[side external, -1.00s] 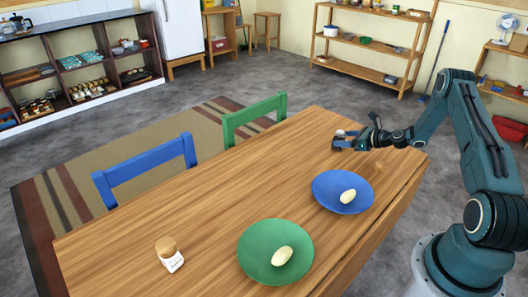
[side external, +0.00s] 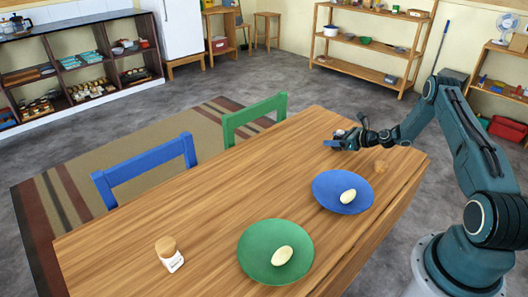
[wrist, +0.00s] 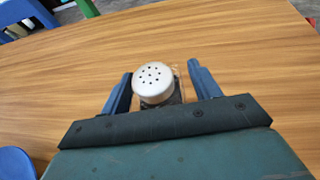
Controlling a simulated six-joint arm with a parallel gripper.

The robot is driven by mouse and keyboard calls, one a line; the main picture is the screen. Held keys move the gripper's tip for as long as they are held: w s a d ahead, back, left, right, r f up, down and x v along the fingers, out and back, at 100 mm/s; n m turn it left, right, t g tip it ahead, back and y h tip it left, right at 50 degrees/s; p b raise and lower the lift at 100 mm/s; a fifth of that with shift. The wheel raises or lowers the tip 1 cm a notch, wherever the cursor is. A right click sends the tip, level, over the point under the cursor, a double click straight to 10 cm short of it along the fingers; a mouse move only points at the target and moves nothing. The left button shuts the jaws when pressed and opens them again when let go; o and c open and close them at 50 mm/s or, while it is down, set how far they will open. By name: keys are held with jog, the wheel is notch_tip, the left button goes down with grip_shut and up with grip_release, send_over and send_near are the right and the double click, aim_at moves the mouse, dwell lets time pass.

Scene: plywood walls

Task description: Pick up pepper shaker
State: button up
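A shaker with a round, silvery, holed cap (wrist: 153,82) stands on the table between the fingers of my gripper (wrist: 161,84) in the wrist view. Its body below the cap looks dark and clear; I take it for the pepper shaker. My gripper is open around it. The left finger is close beside the cap, and a gap shows on the right. In the side view my gripper (side external: 341,141) is low over the table's far end and mostly hides this shaker.
The wooden table (side external: 215,200) holds a blue plate (side external: 325,188) and a green plate (side external: 258,240), each with a pale oval item. Blue (side external: 150,160) and green (side external: 255,115) chairs line the far edge.

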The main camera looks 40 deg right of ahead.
aim_at(336, 133)
jog(key=c, duration=0.9)
jog(key=shift+c, duration=0.2)
jog(key=shift+r, duration=0.15)
notch_tip(336, 133, up, 20)
jog(key=shift+a, duration=0.1)
dwell(0.5)
